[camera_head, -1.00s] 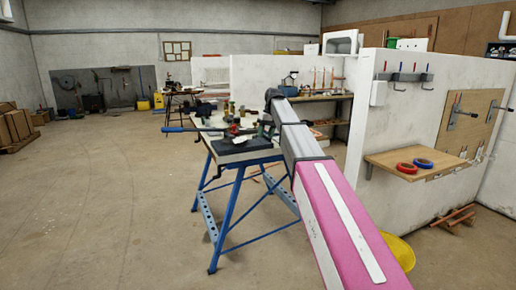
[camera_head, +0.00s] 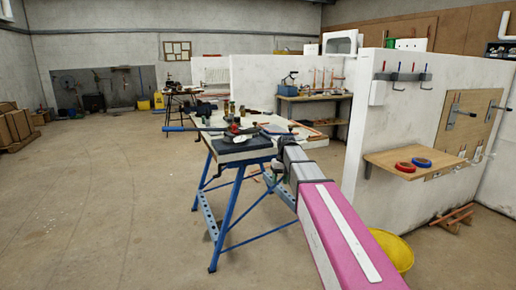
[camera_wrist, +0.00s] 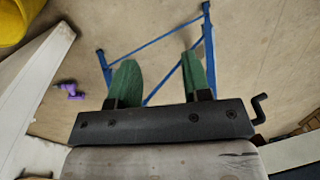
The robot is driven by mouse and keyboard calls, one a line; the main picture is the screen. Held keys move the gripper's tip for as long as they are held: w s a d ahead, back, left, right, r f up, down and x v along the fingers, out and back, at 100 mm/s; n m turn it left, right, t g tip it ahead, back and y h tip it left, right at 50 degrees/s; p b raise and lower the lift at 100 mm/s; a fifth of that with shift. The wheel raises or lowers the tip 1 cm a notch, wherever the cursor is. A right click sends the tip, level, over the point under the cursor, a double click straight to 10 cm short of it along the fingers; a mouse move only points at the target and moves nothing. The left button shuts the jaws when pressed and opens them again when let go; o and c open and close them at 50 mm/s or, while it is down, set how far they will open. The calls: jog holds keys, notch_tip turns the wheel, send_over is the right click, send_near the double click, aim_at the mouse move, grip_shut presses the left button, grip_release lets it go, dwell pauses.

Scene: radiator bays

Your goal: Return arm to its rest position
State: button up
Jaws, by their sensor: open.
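My arm runs from the lower right of the head view toward the blue-legged workbench (camera_head: 240,150), its far end dipping at the bench's right edge. My gripper (camera_wrist: 160,78) shows in the wrist view as two green fingers, spread apart with nothing between them. Bare concrete floor and the blue legs of a stand (camera_wrist: 150,45) show beyond the fingers. In the head view the gripper is mostly hidden by the arm. A red and black tool (camera_head: 235,130) rests on the workbench top, left of the arm.
A yellow tub (camera_head: 393,250) is on the floor right of my arm. A white partition wall (camera_head: 390,140) carries a wooden shelf with red tape (camera_head: 405,168) and blue tape (camera_head: 422,162). A purple object (camera_wrist: 70,90) lies on the floor.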

jog(key=s+d+f+m, duration=0.1)
jog(key=s+d+f, duration=0.3)
jog(key=s+f, duration=0.6)
jog(key=s+d+f+m+h, duration=0.1)
jog(key=s+d+f, duration=0.4)
jog(key=s+f, duration=0.4)
jog(key=s, duration=0.6)
jog(key=shift+s+f+m+t+h, duration=0.15)
jog(key=shift+f+m+t+h, duration=0.15)
jog(key=shift+f+t, duration=0.1)
